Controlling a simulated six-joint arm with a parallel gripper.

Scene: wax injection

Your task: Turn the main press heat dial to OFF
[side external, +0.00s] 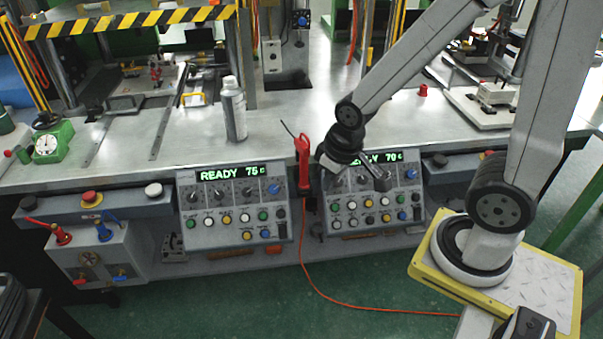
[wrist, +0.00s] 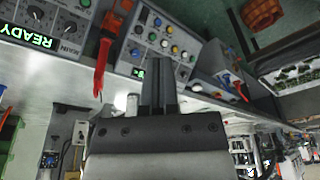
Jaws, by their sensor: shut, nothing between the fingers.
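Two sloped control panels stand along the bench front, each with a row of black dials. The left panel (side external: 236,214) reads READY 75 and its dials are in plain view. The right panel (side external: 372,207) reads 70, its display partly covered by my wrist. My gripper (side external: 382,182) is shut and empty in front of the right panel; contact cannot be told. In the wrist view, my shut fingers (wrist: 158,75) point toward the button panel (wrist: 160,42). Dials (wrist: 68,27) beside a READY display show at upper left. Which dial is the main press heat dial, and its setting, are too small to tell.
A red-handled tool (side external: 304,165) hangs between the panels, its orange cord (side external: 325,292) running across the floor. A spray can (side external: 233,108) stands on the bench behind the left panel. A red button (side external: 91,198) is at far left.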

